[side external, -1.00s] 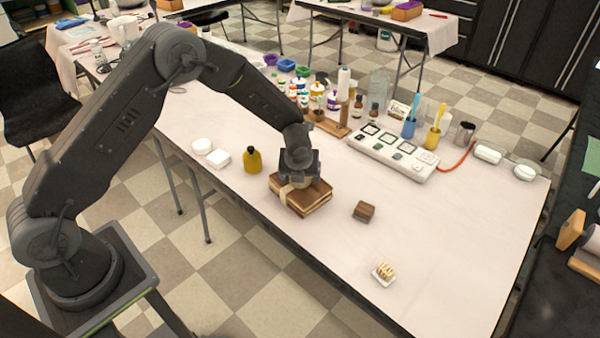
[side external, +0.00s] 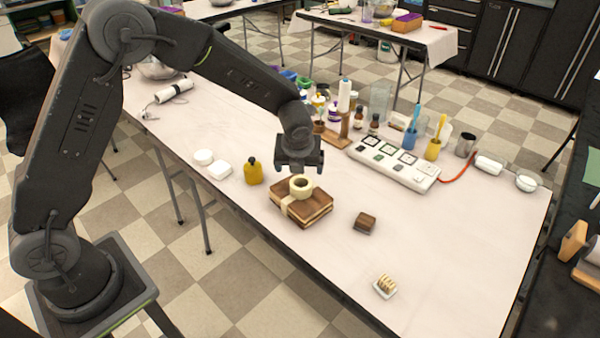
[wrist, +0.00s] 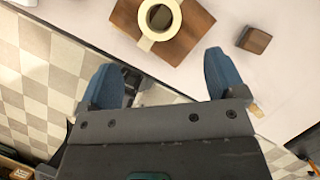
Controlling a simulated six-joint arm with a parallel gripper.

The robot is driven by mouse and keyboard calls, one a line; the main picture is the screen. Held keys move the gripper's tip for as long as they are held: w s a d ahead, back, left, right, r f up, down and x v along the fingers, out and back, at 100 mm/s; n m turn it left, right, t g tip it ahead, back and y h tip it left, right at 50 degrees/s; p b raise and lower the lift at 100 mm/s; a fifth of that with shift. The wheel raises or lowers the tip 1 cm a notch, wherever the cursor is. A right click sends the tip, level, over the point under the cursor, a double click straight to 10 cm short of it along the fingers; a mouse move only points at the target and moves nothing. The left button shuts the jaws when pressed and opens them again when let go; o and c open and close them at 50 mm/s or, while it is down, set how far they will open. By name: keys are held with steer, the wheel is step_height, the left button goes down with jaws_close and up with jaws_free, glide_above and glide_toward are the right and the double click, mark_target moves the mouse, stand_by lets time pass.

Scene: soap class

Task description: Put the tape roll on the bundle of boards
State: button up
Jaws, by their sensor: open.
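The cream tape roll (side external: 301,186) lies flat on top of the bundle of boards (side external: 312,210), a brown wooden stack with a pale band around it. In the wrist view the tape roll (wrist: 146,22) shows its round hole, with the boards (wrist: 192,28) under it. My gripper (side external: 299,172) is above the roll, apart from it and empty. Its two blue fingers (wrist: 165,82) are spread wide in the wrist view, with nothing between them.
A small dark wooden block (side external: 365,221) is right of the boards, and a soap dish (side external: 385,286) is nearer the front edge. A yellow bottle (side external: 254,172) and white soaps (side external: 219,169) are left. A white panel (side external: 393,164) and bottles stand behind.

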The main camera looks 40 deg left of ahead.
steer(key=shift+s+d+r, duration=0.1)
steer(key=shift+s+r, duration=0.1)
steer(key=shift+r, duration=0.3)
steer(key=s+a+r+n+t+h, duration=0.1)
steer(key=s+a+r+n+h, duration=0.1)
steer(key=s+r+n, duration=1.6)
steer(key=s+n+t, duration=0.1)
steer(key=s+n, duration=0.9)
steer(key=shift+d+r+h, duration=0.15)
steer(key=shift+d+h, duration=0.25)
steer(key=shift+d, duration=0.05)
